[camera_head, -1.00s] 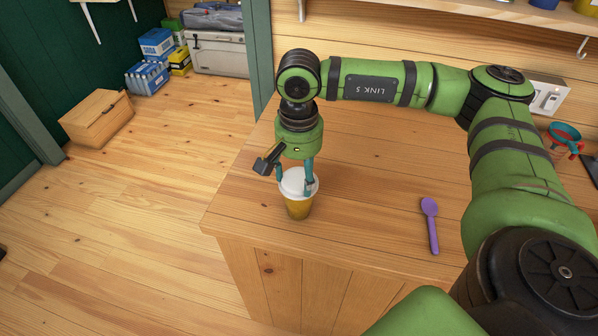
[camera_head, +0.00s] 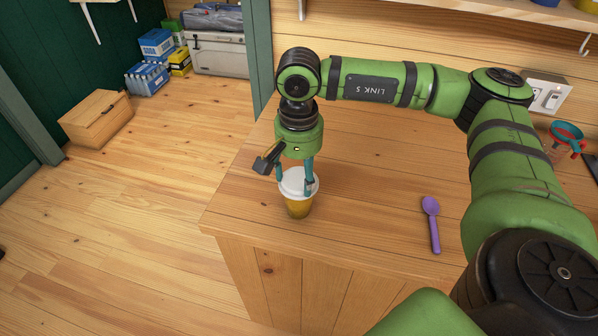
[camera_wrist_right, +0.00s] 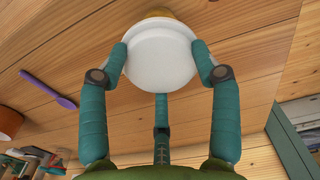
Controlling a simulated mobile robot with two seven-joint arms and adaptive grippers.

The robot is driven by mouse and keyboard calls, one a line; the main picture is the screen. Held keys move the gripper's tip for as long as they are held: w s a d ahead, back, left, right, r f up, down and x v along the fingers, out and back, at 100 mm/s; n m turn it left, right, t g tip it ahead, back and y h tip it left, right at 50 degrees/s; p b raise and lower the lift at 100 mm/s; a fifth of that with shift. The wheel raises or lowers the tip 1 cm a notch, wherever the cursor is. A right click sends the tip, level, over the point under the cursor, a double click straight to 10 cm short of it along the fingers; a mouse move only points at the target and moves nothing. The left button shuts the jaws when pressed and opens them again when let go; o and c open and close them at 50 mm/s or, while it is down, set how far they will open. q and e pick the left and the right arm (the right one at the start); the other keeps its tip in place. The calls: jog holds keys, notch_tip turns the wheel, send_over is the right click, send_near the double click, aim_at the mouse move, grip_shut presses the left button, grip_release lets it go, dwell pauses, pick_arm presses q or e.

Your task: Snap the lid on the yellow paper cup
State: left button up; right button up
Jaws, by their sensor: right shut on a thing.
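The yellow paper cup (camera_head: 298,208) stands upright on the wooden counter near its front left corner. The white lid (camera_head: 293,182) is on top of the cup's mouth; I cannot tell whether its rim is snapped down. My right gripper (camera_head: 296,184) points down from above and is shut on the lid, with teal fingers around its edge. In the right wrist view the white lid (camera_wrist_right: 161,62) sits between the fingertips, and a bit of the yellow cup (camera_wrist_right: 157,13) shows past it. My left gripper is not in view.
A purple spoon (camera_head: 432,224) lies on the counter (camera_head: 365,225) to the right. A measuring cup with a teal and red funnel (camera_head: 566,135) stands at the far right. The counter's edge drops to the floor close left of the cup. The counter between cup and spoon is clear.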

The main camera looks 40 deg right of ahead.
dwell(0.4)
jog(key=o, duration=0.8)
jog(key=shift+c, duration=0.2)
jog(key=shift+o, duration=0.9)
jog(key=shift+r, duration=0.1)
jog(key=shift+r+p, duration=1.8)
jog(key=shift+r, duration=1.6)
